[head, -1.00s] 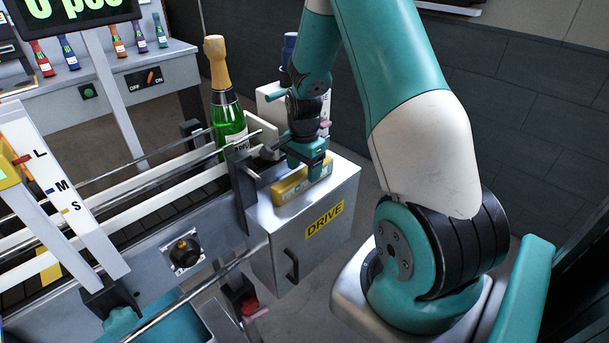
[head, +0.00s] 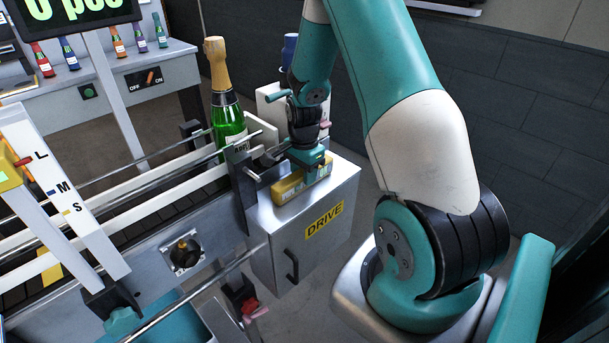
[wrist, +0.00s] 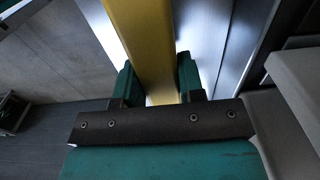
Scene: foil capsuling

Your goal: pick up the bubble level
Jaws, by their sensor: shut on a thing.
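The bubble level is a yellow bar (head: 287,190) on the silver top of the drive box (head: 262,219) in the head view. My gripper (head: 308,172) points down over its right part. In the wrist view the yellow level (wrist: 146,45) runs between the two green fingers (wrist: 158,85), which are shut on it. Part of the level is hidden behind my gripper in the head view. I cannot tell any gap between the level and the box top.
A green bottle with a gold foil top (head: 228,120) stands on the conveyor just left of the box. Metal guide rails (head: 160,150) and a black clamp (head: 243,170) are close to my gripper's left.

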